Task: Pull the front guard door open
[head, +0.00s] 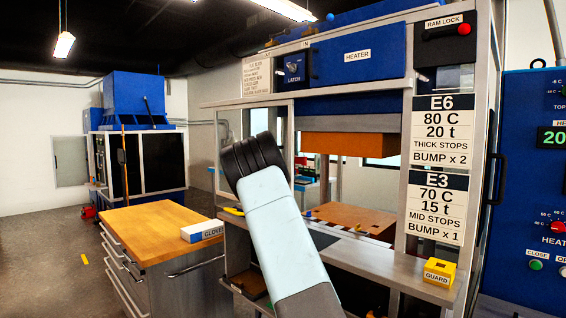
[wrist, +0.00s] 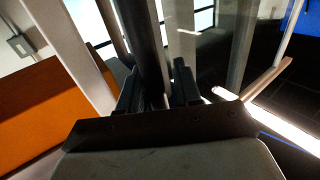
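The press (head: 355,80) stands ahead in the head view, with an orange block (head: 350,144) under its blue upper part. A pale-framed clear panel (head: 281,125), seemingly the front guard door, shows at its front left, partly behind my arm. In the wrist view my gripper (wrist: 158,88) has its two dark fingers on either side of a long dark bar (wrist: 148,40), which looks like the door's handle. The fingers appear closed against it. The orange block (wrist: 45,115) shows at left there. In the head view my arm hides the gripper and handle.
A wood-topped drawer cabinet (head: 160,228) with a glove box (head: 202,231) stands at the left, close to my arm. A metal ledge (head: 395,268) with a yellow GUARD box (head: 440,271) runs along the press front. A blue control panel (head: 530,190) is at right.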

